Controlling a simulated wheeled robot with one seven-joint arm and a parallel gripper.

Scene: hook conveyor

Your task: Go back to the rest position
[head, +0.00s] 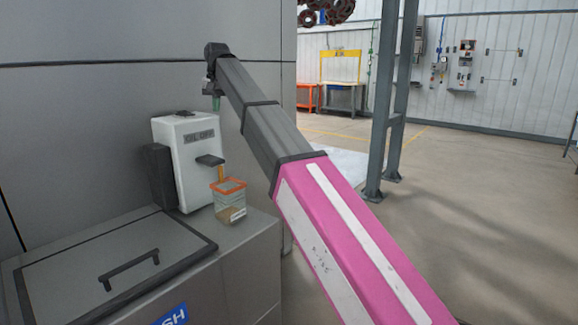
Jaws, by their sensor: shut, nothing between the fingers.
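My arm reaches from the bottom right up to the upper left, with a pink link and dark grey links. My gripper (214,98) is small and partly hidden at the arm's far end. It points down, shut and empty, just above and right of the top of a white dispenser (186,165). It looks apart from the dispenser, though the gap is hard to judge.
A clear container with an orange rim (229,200) stands below the dispenser's dark spout, on a grey cabinet (225,265) with a handled lid. A grey wall rises behind. A steel post (383,110) stands right of the arm. Open floor lies at right.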

